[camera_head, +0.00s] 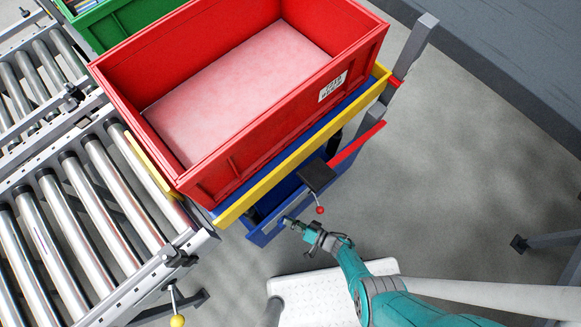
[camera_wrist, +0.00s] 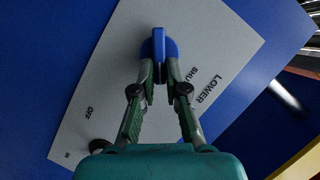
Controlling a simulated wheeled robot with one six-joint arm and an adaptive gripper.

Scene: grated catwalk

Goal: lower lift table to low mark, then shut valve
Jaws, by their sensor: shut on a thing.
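The lift table shows its yellow edge (camera_head: 300,150) and blue base (camera_head: 262,238) in the head view. It carries a large red crate (camera_head: 225,160). A grey upright post (camera_head: 418,45) stands at its right corner, with a small red piece beside it; I cannot read any low mark. My gripper (camera_head: 290,221) is at the blue base. In the wrist view my gripper (camera_wrist: 159,72) is shut on the blue valve handle (camera_wrist: 158,44), which stands over a pale plate (camera_wrist: 215,45) lettered LOWER, SHUT (partly hidden) and OFF. The handle's pivot is hidden.
A roller conveyor (camera_head: 95,185) lies close on the left. A green crate (camera_head: 125,20) is behind it. A white step (camera_head: 315,295) is below.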

